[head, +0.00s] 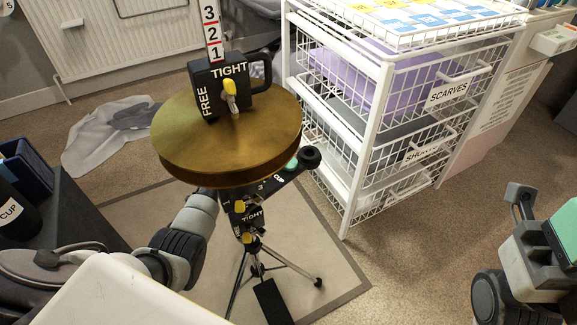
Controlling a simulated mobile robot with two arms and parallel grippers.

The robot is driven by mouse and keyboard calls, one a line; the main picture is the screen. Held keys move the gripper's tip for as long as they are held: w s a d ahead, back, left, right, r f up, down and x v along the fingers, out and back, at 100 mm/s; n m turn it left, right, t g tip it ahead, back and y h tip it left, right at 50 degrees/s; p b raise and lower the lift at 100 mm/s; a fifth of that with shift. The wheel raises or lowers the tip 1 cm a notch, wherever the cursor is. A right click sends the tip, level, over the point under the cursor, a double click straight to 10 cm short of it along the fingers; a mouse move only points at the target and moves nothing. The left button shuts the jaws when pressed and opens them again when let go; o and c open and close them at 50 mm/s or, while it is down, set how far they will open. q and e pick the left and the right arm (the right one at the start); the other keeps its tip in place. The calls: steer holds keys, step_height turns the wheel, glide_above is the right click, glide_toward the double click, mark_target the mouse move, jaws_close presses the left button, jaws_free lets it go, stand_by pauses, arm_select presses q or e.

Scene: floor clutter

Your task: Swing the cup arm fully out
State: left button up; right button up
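A stand on a tripod (258,268) carries a wide brass disc (225,150). The black cup arm (268,188), marked "3" and "CUP", sticks out below the disc toward the right. It has a green spot and a round black end (309,158). A yellow-tipped knob (240,207) and a "TIGHT" label sit on the column below it. My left gripper (208,193) reaches in from the left to just under the disc, close to the column. Its fingers are hidden, so contact cannot be told. My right gripper (520,197) is at the right edge, partly cut off, away from the stand.
A white wire basket rack (349,190) stands close to the right of the stand. A grey cloth (95,150) lies on the floor at left. A dark box marked "CUP" (15,212) is at the left edge. Carpet (420,255) is open at centre right.

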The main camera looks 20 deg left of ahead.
arm_select(q)
steer(key=o, duration=0.4)
steer(key=shift+c, duration=0.2)
